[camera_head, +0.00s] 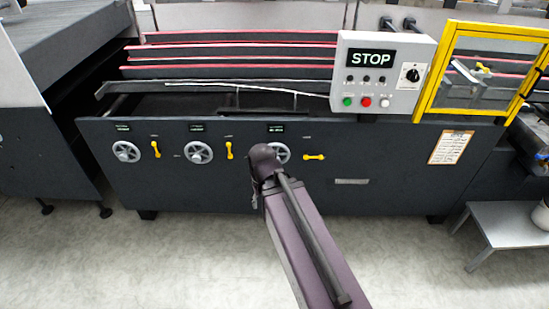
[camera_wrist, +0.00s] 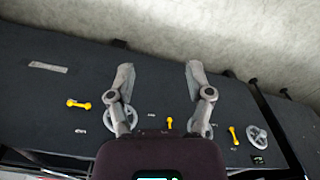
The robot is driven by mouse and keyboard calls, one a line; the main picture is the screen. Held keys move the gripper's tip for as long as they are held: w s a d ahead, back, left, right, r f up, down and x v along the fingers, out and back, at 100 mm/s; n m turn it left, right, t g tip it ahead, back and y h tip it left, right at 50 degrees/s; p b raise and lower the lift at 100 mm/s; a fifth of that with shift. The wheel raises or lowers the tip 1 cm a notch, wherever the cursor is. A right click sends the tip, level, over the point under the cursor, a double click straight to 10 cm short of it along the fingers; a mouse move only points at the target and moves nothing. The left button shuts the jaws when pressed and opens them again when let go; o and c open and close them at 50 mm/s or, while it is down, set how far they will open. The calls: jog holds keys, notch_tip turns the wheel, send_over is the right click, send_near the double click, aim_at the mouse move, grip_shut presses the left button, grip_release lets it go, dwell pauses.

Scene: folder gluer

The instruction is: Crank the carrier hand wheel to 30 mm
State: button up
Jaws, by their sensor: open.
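Three grey hand wheels sit in a row on the dark front panel: a left wheel (camera_head: 126,152), a middle wheel (camera_head: 199,152) and a right wheel (camera_head: 284,153). Small labels above them are too small to read, so I cannot tell which is the carrier's, nor any mm reading. My arm partly covers the right wheel in the head view. The wrist view looks at the panel upside down. There my gripper (camera_wrist: 159,73) is open and empty, its fingers spread. The right wheel (camera_wrist: 132,117) and middle wheel (camera_wrist: 206,126) show partly behind the fingers. I see no contact with either.
Yellow levers stand beside the wheels: left (camera_head: 156,149), middle (camera_head: 229,150) and right, lying horizontal (camera_head: 314,157). A control box with a STOP sign (camera_head: 371,59) and a yellow-framed guard (camera_head: 440,70) are above right. A low grey table (camera_head: 510,222) stands at right. The floor in front is clear.

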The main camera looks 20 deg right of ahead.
jog(key=shift+o, duration=0.7)
jog(key=shift+w+f, duration=0.15)
jog(key=shift+f, duration=0.05)
jog(key=w+d+f+n+t+y+b, duration=0.1)
jog(key=w+f+t+b, duration=1.1)
jog(key=w+f+b, duration=1.2)
jog(key=w+d+f+m+t+h+b, duration=0.1)
jog(key=d+m+t+h+b, duration=0.4)
jog(key=b, duration=2.3)
jog(key=d+f+t+h, duration=0.1)
jog(key=d+t+h, duration=0.3)
jog(key=d, duration=0.2)
jog(key=shift+d+f, duration=0.2)
jog(key=shift+d, duration=0.15)
jog(key=shift+w, duration=0.15)
